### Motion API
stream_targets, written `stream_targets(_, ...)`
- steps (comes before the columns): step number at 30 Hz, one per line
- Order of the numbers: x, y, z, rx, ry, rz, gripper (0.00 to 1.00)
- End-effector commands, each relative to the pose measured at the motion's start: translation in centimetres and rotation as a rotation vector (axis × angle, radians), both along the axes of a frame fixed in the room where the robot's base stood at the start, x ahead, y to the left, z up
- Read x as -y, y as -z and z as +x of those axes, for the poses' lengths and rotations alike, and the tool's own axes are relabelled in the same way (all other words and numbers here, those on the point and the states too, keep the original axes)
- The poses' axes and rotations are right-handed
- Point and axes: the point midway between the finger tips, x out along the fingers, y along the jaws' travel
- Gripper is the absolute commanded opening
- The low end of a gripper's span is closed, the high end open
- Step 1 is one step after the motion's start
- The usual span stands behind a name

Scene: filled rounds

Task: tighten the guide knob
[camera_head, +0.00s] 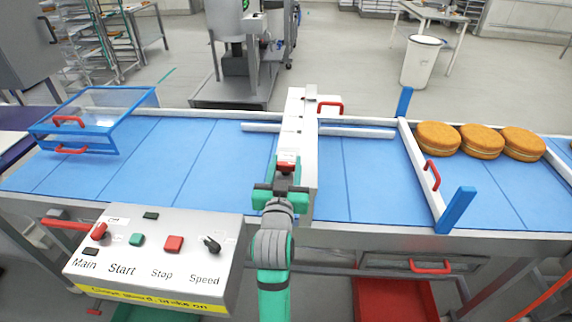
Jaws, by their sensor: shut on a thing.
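The guide knob (286,167) is red and sits on the near part of a white housing (297,125) that spans the blue conveyor. My gripper (284,182) reaches up from below and is shut on the knob. The fingers and the arm's end hide much of the knob, so how it is turned cannot be told. White guide rails (355,131) lie along the belt on both sides of the housing.
A control box (150,257) with a red main switch and buttons stands front left. A blue-framed clear guard (105,108) is at the belt's left. A white gate (420,165) with a red handle stands right, before several round filled cakes (480,139).

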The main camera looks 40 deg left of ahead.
Motion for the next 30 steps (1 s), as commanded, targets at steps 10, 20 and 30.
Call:
stream_targets(10,-0.1,0.1,0.0,-0.002,0.003,-0.002,0.18)
stream_targets(20,0.0,0.1,0.0,-0.001,0.003,-0.002,0.59)
stream_targets(30,1.1,0.1,-1.9,-0.002,0.003,-0.001,0.59)
